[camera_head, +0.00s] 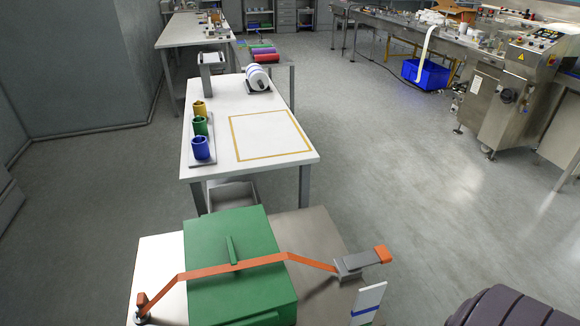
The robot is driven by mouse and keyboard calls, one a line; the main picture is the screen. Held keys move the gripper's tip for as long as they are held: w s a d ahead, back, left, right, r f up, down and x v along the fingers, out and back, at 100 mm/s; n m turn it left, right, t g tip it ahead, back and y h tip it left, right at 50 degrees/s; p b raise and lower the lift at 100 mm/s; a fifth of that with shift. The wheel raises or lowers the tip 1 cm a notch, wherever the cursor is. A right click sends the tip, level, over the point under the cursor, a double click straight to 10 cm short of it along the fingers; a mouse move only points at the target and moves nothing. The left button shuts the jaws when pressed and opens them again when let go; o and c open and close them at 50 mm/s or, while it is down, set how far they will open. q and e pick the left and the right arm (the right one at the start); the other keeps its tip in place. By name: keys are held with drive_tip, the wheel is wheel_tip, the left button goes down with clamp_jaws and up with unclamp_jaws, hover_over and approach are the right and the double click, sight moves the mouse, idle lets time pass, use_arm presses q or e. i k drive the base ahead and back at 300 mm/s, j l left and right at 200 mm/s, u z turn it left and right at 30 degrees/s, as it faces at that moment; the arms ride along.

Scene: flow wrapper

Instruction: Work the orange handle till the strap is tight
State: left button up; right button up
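An orange strap (215,270) runs across the top of a green box (236,297) on a small table at the bottom. Its left end goes down to a grey anchor (141,317) at the table's left. Its right end slopes to a grey ratchet (347,268) on the right. The orange handle (383,254) is at the end of the ratchet's grey lever, pointing right and slightly up. The strap lies across the base of the green ridge (231,249) on the box. How tight it is cannot be told. Neither gripper shows.
A white and blue block (368,303) stands at the right of the small table. A white table (222,167) beyond it holds blue, green and yellow cups. A dark ridged thing (510,308) is at the bottom right. Open floor (410,190) lies to the right.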

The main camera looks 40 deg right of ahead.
sight(379, 255)
drive_tip(key=z, duration=1.75)
drive_tip(key=u, duration=0.4)
